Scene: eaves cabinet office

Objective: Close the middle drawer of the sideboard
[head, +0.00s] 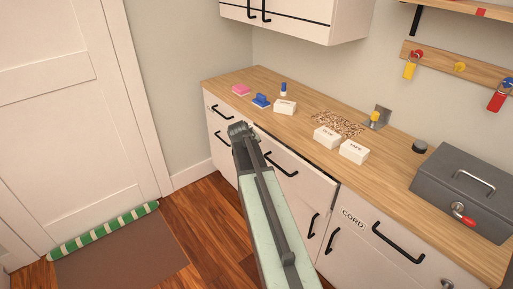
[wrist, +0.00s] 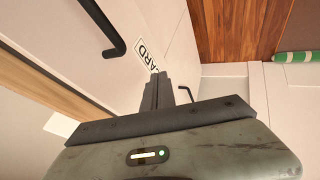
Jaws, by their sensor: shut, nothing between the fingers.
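The sideboard (head: 222,168) has pale fronts and a wooden top. Its middle drawer (head: 300,178) has a black bar handle (head: 281,164) and a dark line along its upper edge; how far it stands out is hard to tell. My gripper (head: 239,129) is shut and empty, in front of the sideboard at the left end of the middle drawer, hiding part of its front. In the wrist view the closed fingers (wrist: 158,90) are close to a pale front with a CARD label (wrist: 147,56) and a black handle (wrist: 103,28). Contact cannot be told.
A drawer labelled CORD (head: 372,232) is at the right. The top carries small white boxes (head: 327,136), a pile of brown bits (head: 338,123) and a grey toolbox (head: 465,190). A brown mat (head: 120,255) lies by the door (head: 70,110). Wooden floor shows between mat and sideboard.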

